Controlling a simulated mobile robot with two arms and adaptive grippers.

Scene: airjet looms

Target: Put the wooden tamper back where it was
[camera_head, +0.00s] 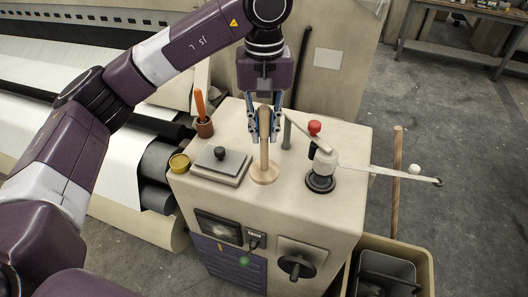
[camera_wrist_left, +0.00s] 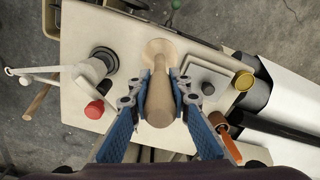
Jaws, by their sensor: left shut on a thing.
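The wooden tamper (camera_head: 264,169) stands upright, with its round wooden base on or just above the top of the beige machine cabinet (camera_head: 336,219); I cannot tell whether it touches. My left gripper (camera_head: 264,135) comes down from above and is shut on the tamper's handle. In the left wrist view the tamper (camera_wrist_left: 160,97) sits between the two blue-backed fingers of my left gripper (camera_wrist_left: 160,84), its round base pointing away from the camera. My right gripper is not in view.
Left of the tamper are a grey block with a black knob (camera_head: 219,163), a yellow tin (camera_head: 180,163) and a cup (camera_head: 204,127) with an orange-handled tool. Right are a red knob (camera_head: 314,128) and a white lever device (camera_head: 322,170). A bin (camera_head: 424,262) stands lower right.

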